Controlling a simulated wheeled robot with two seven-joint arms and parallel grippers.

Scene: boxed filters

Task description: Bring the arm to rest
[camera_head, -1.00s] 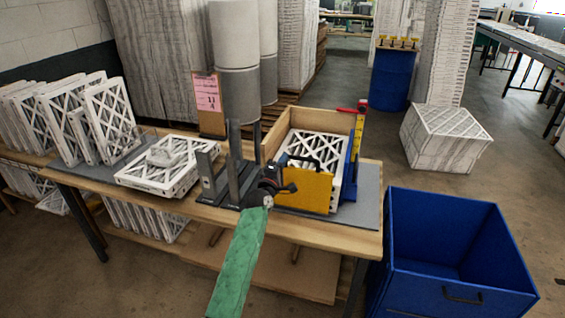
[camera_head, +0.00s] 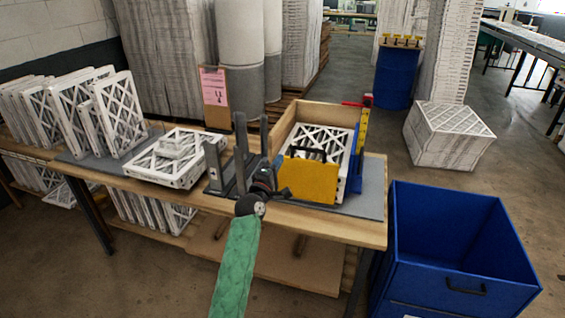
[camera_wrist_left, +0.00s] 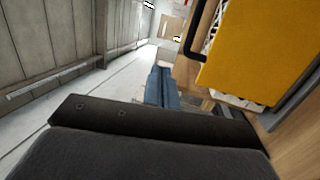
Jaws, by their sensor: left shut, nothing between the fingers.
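My left arm comes up from the bottom centre of the head view in a green sleeve. Its dark left gripper (camera_head: 268,180) is over the front part of the workbench, just left of the yellow panel (camera_head: 308,181). It is shut and holds nothing. Its fingertips are small and hard to make out against the black stand behind. In the left wrist view the dark gripper (camera_wrist_left: 150,125) fills the lower part, with the yellow panel (camera_wrist_left: 262,50) and its black handle at upper right, apart from it. My right gripper is not in view.
The wooden box (camera_head: 297,112) with filters is behind the yellow panel. A black stand (camera_head: 240,150) with uprights is close to my gripper. Filters (camera_head: 172,158) lie and stand farther left. A blue bin (camera_head: 455,250) stands at right; the floor beyond it is partly clear.

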